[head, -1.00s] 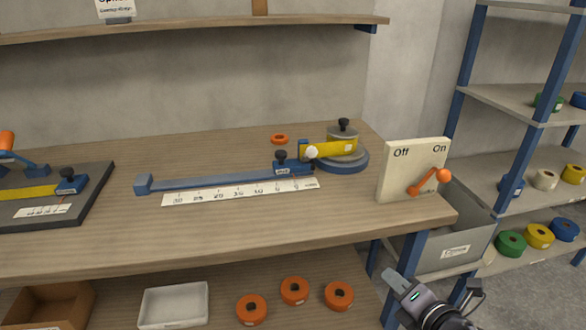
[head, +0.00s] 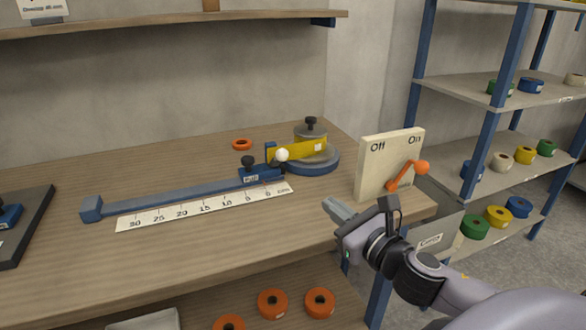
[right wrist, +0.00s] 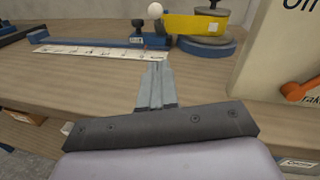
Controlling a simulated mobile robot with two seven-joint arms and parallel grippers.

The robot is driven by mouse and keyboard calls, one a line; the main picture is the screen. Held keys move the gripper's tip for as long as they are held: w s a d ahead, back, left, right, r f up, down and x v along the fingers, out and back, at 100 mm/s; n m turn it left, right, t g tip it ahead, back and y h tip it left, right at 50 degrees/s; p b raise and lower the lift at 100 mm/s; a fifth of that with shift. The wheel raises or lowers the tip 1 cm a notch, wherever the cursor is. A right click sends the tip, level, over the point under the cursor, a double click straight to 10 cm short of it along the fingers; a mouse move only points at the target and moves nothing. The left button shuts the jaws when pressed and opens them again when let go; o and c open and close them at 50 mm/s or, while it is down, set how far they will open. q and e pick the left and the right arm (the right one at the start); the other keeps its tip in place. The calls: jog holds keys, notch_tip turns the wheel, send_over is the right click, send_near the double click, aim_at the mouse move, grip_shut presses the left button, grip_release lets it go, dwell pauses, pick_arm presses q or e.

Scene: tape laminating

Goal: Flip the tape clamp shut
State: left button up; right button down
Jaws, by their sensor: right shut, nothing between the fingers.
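A blue slider block (head: 258,174) with a black knob sits at the right end of a blue rail (head: 170,194). Beside it is a white ball (head: 281,155), apparently the clamp's handle, which also shows at the top of the right wrist view (right wrist: 155,9). Yellow tape (head: 300,151) runs from the reel on a round blue base (head: 322,165) to this block. Whether the clamp presses on the tape is too small to tell. My right gripper (head: 336,208) is shut and empty near the table's front edge, apart from the clamp. My left gripper is out of view.
A cream switch panel (head: 378,156) marked Off and On, with an orange lever (head: 405,177), stands close to my right gripper. A white ruler (head: 205,207) lies before the rail. The tabletop (head: 240,240) in front is clear. Shelves with tape rolls stand at right.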

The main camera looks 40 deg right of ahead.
jog(key=shift+w, duration=0.15)
send_near(285, 160)
jog(key=w+f, duration=0.1)
jog(key=w+d+f, duration=0.1)
jog(key=w+f, duration=0.1)
jog(key=shift+w+p, duration=0.3)
jog(key=shift+w+r+p, duration=0.4)
jog(key=shift+w+r, duration=0.35)
jog(key=shift+r, duration=0.05)
jog(key=shift+w+a+r, duration=0.1)
jog(key=shift+w+r, duration=0.25)
jog(key=shift+w, duration=0.05)
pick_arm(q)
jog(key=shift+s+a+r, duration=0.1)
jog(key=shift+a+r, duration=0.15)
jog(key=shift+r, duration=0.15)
pick_arm(e)
jog(key=shift+w, duration=0.15)
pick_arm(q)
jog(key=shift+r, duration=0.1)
pick_arm(e)
jog(key=shift+r, duration=0.15)
jog(key=shift+w+r+p, duration=0.1)
jog(key=shift+r+p, duration=0.1)
jog(key=shift+p, duration=0.25)
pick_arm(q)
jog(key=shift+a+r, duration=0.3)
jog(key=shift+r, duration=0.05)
pick_arm(e)
jog(key=shift+r, duration=0.1)
